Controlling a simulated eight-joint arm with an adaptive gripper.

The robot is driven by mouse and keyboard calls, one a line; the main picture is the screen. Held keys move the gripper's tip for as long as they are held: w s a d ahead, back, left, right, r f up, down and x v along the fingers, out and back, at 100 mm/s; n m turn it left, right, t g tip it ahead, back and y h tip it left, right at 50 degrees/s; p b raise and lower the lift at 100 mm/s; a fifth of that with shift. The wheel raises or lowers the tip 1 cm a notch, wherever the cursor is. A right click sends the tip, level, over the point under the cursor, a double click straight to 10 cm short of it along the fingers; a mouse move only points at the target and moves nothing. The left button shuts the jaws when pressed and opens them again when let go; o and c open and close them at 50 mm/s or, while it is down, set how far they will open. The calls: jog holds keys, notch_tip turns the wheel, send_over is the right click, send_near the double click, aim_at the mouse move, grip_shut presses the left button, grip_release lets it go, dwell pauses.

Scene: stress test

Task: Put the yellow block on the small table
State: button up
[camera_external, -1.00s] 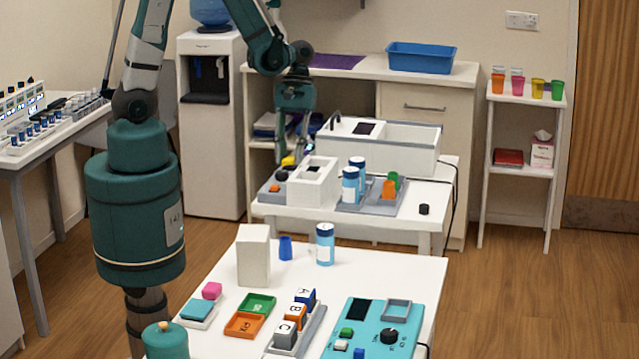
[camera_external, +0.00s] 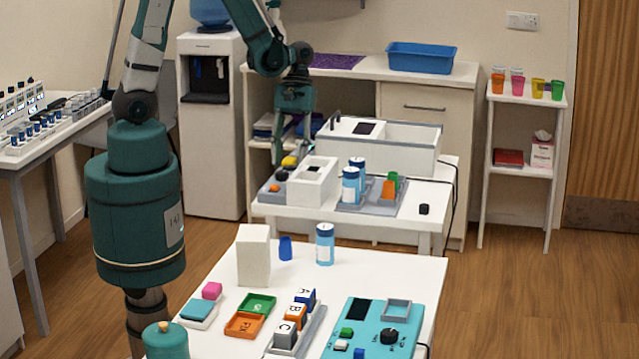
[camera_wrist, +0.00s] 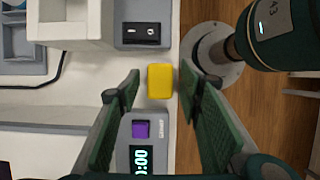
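The yellow block (camera_wrist: 160,81) lies near the edge of the middle white table (camera_wrist: 84,118), between a black switch panel and a small timer. In the external view the yellow block (camera_external: 289,161) shows at that table's back left, behind a grey device. My gripper (camera_wrist: 158,80) is open, with a fingertip to the left and right of the block. In the external view my gripper (camera_external: 291,157) points down at the block.
A white box-like device (camera_external: 313,183) stands right of the block, with blue-capped bottles beyond it. A large white case (camera_external: 405,145) is behind. The front white table (camera_external: 345,265) holds several items. A small shelf stand (camera_external: 522,98) with coloured cups is at right.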

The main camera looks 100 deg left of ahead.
jog(key=shift+r, duration=0.1)
jog(key=p+v, duration=0.2)
jog(key=v, duration=1)
jog(key=shift+r, duration=0.1)
dwell(0.6)
jog(key=d+r+m+t+y, duration=0.1)
jog(key=d+r+m+t, duration=0.1)
jog(key=d+r+m, duration=0.3)
jog(key=d+r+m+t+y, duration=0.2)
jog(key=d+r+m, duration=0.2)
jog(key=d+m, duration=0.3)
jog(key=d+r+m+t+y, duration=0.1)
jog(key=d+r+m+t, duration=0.2)
jog(key=d, duration=0.8)
notch_tip(320, 180, up, 3)
jog(key=m, duration=0.3)
jog(key=shift+w+f, duration=0.2)
jog(key=shift+w, duration=0.2)
